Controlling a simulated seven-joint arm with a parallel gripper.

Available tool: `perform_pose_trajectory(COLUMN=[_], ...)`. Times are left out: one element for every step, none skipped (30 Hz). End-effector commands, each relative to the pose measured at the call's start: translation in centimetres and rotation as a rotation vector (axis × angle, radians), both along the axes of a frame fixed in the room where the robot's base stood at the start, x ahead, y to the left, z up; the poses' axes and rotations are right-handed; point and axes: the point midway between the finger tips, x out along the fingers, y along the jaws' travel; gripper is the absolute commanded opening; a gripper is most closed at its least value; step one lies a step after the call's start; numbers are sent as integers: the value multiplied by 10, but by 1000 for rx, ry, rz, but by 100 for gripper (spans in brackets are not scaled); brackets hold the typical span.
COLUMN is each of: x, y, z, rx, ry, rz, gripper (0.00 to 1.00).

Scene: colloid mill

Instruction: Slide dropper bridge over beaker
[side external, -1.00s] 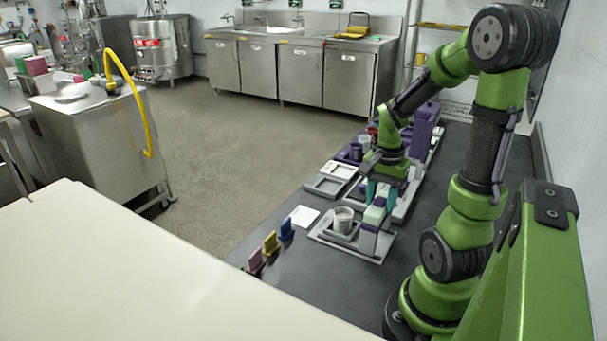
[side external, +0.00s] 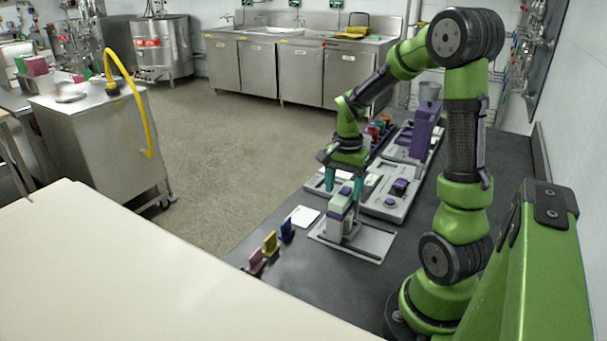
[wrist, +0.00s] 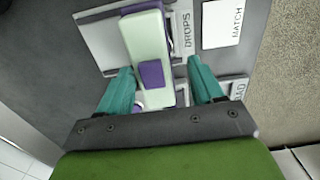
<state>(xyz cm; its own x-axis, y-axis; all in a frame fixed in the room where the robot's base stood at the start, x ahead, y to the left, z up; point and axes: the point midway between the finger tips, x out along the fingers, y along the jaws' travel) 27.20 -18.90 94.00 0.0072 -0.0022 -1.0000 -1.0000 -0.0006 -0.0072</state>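The dropper bridge has a pale green top with purple parts and grey legs, and stands on the light grey plate (side external: 372,246). The bridge (side external: 340,203) now sits at the plate's left part, where the beaker was seen earlier. The beaker is mostly hidden behind it, so I cannot tell how well they line up. In the wrist view the bridge's pale green bar (wrist: 148,48) with a purple block lies between my teal fingers. My gripper (side external: 343,193) is open there; in the wrist view my gripper (wrist: 159,65) shows a gap at the right finger.
A white card marked MATCH (wrist: 222,24) lies beside the plate. Pink, yellow (side external: 270,243) and blue (side external: 287,229) pieces stand near the front edge. A grey tray with purple parts (side external: 388,200) and a purple tower (side external: 422,130) stand behind.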

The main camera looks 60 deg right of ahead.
Motion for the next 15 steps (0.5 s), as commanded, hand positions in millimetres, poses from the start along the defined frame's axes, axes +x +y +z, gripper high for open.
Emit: perform_pose_trajectory(x=[-1, -1, -1, -2, -2, -2, -2, -2, -2, -2, -2, -2, -2, -2, -1], y=[0, 0, 0, 0, 0, 0, 0, 0, 0, 0, -1, -1, -1, 0, 0], z=[0, 0, 0, 0, 0, 0, 0, 0, 2, 4, 7, 12, 16, 22, 30], rx=[0, 1, 1, 1, 1, 1, 1, 1, 0, -1, -2, -2, -2, -2, -2], ry=[2, 2, 3, 4, 4, 4, 5, 5, 4, 4, 3, 3, 2, 2, 0], rz=[0, 0, 0, 0, -1, -1, -1, -1, 0, 0, 1, 0, 0, -1, 0], gripper=[66, 66, 66, 66, 66, 66, 66, 66, 66, 66, 66, 66, 66, 66, 66])
